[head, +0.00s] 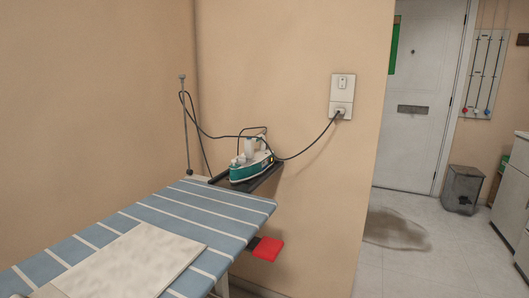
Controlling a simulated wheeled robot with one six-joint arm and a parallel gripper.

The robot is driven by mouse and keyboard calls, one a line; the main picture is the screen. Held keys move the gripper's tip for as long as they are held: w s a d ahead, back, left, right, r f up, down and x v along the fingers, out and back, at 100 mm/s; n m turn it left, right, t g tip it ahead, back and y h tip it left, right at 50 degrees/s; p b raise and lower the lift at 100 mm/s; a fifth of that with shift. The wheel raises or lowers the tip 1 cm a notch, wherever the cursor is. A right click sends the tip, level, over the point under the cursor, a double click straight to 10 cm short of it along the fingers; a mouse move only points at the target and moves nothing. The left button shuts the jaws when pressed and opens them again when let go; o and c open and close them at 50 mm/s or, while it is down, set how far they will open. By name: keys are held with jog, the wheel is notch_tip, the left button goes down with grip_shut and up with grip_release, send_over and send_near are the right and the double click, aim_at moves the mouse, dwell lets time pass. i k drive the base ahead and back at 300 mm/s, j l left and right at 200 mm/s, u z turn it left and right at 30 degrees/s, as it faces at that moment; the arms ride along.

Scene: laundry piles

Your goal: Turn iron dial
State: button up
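The iron (250,166), green and white, rests on a dark rack (268,176) at the far end of the ironing board (196,200). Its dial is too small to make out. A black cord (304,152) runs from the iron to a plug in the wall socket (341,110). My gripper is not in view.
The board has blue and white stripes, with a pale flat cloth or panel (140,262) on it. A red piece (268,249) juts from its right side. A grey bin (462,189) stands by the white door (416,110). A dark wet-looking patch (394,231) marks the otherwise open floor.

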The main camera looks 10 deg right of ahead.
aim_at(242, 159)
jog(key=i+l, duration=0.2)
jog(key=l, duration=0.15)
jog(key=i+l, duration=0.15)
jog(key=l, duration=0.2)
jog(key=i+l+u, duration=0.1)
jog(key=i+l, duration=0.25)
jog(key=l, duration=0.35)
jog(key=i+j, duration=0.1)
jog(key=i, duration=0.35)
jog(key=i+j+u, duration=0.15)
jog(key=i, duration=0.3)
